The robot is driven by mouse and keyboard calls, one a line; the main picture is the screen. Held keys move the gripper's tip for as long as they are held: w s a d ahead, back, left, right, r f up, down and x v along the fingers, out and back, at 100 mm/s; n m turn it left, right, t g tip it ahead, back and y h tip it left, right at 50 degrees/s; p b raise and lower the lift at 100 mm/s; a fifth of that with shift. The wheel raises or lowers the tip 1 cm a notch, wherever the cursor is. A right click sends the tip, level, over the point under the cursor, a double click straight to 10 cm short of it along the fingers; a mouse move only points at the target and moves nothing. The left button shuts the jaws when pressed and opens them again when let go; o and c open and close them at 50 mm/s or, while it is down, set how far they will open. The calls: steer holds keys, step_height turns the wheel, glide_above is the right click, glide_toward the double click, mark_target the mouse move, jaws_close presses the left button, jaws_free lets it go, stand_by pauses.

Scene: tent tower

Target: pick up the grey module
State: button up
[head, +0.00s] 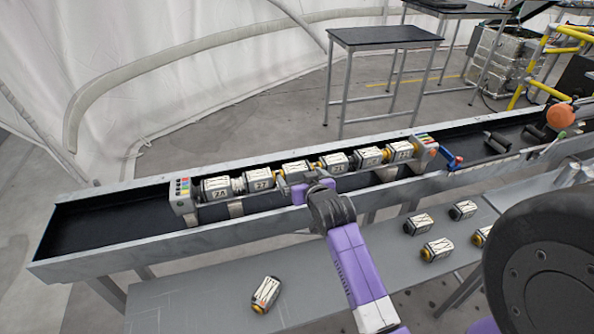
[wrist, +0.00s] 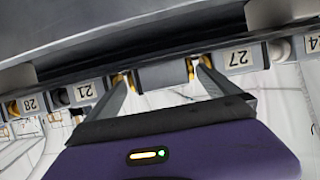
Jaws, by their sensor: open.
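The grey module (wrist: 163,74) is a plain grey cylinder in the row of modules, between the ones marked 21 and 27, in the wrist view. In the head view its place (head: 295,168) is in the middle of the row, partly hidden by my gripper. My gripper (head: 303,186) reaches over the near wall of the trough. In the wrist view my gripper (wrist: 161,73) is open, with one finger at each end of the grey module. I cannot tell whether the fingers touch it.
The module marked 27 (head: 260,179) and the module marked 21 (head: 336,163) sit close on either side. The long metal trough (head: 110,248) has a raised near wall. Several loose modules lie on the grey bench (head: 205,297) below. A black-topped table (head: 385,37) stands behind.

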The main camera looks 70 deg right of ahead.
steer(key=shift+x, duration=1.4)
steer(key=shift+r, duration=0.1)
steer(key=c, duration=1.4)
steer(key=shift+r, duration=0.1)
steer(key=shift+c, duration=0.7)
steer(key=shift+r, duration=0.1)
